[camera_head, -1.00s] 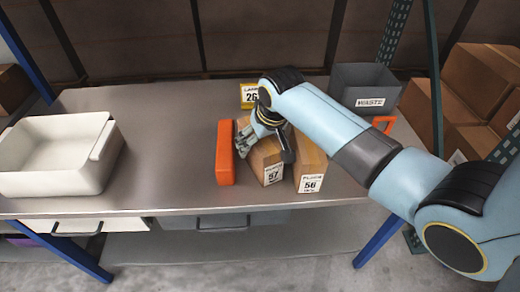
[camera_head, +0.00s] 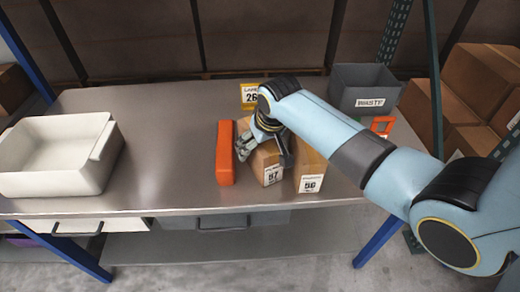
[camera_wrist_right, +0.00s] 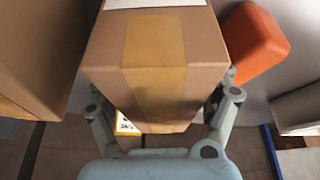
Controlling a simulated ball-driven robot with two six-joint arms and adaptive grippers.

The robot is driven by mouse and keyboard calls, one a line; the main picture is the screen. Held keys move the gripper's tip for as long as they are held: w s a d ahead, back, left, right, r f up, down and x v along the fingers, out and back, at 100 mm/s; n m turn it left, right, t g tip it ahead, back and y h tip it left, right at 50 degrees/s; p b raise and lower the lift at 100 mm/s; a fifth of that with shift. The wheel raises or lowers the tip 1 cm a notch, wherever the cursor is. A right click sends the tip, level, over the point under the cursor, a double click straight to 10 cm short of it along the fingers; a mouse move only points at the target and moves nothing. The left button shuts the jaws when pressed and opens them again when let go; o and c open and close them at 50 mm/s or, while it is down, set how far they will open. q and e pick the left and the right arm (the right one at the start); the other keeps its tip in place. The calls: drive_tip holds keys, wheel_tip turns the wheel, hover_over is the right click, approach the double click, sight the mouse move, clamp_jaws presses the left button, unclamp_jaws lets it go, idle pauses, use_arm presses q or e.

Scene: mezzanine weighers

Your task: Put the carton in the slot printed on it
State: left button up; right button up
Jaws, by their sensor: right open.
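A brown carton marked 57 (camera_head: 270,174) stands on the steel table beside a second brown carton marked 56 (camera_head: 311,178). My right gripper (camera_head: 265,149) is open over carton 57, with a finger on either side of it. In the right wrist view carton 57 (camera_wrist_right: 158,62) lies between the spread fingers, its taped face towards the camera; whether they touch it I cannot tell. Carton 56 (camera_wrist_right: 30,55) is at the left there. A yellow sign reading 26 (camera_head: 250,95) stands behind the cartons. My left gripper is not in view.
An orange bar (camera_head: 225,153) lies close left of carton 57. A white tub (camera_head: 100,178) is at the table's left. A grey bin marked WASTE (camera_head: 364,88) stands back right. The steel table (camera_head: 170,140) is bare between tub and bar.

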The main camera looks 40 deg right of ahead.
drive_tip(key=c, duration=1.5)
drive_tip(key=shift+c, duration=1.1)
drive_tip(key=shift+r, duration=0.1)
